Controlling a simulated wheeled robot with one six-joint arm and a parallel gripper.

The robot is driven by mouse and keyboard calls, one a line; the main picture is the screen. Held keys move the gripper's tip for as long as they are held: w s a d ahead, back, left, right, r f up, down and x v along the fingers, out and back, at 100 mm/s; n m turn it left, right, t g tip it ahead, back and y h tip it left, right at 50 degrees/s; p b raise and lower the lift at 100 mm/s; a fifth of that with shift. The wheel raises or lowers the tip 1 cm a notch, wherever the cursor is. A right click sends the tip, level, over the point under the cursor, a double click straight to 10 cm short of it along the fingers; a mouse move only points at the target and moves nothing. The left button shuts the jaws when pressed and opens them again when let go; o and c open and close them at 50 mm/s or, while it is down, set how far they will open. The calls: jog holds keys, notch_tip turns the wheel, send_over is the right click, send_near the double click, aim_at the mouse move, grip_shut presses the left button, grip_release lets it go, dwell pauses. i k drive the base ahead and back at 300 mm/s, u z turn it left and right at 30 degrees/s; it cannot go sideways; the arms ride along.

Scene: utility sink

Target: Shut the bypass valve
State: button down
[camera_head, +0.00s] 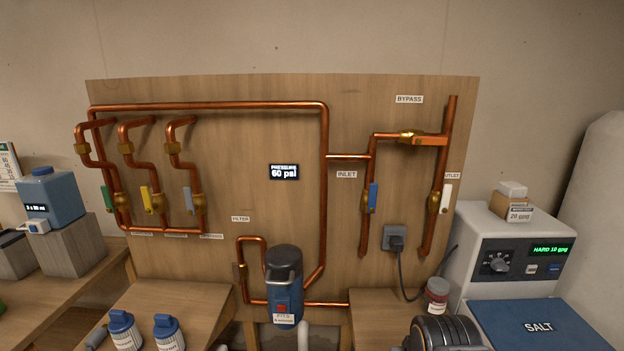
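The bypass valve (407,135) is a brass body on the short horizontal copper pipe at the upper right of the wooden board. Its orange handle (430,140) points right and lies roughly in line with that pipe. The white BYPASS label (409,99) is just above it. The inlet valve (365,202) has a blue handle standing upright along its pipe. The outlet valve (434,203) has a white handle, also upright. My gripper is not in view, and nothing is seen touching the bypass handle.
Copper pipes cover the wooden board (240,150). A pressure display (284,172) reads 60 psi. A black plug (397,242) with a cable sits below the inlet. A white softener unit (500,255) stands at right. A dark ribbed cylinder (445,332) is at the bottom. The space before the bypass valve looks clear.

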aim_at(415, 139)
jog(key=u, duration=1.9)
jog(key=k, duration=1)
jog(key=z, duration=1.05)
jog(key=i, duration=1)
jog(key=z, duration=0.1)
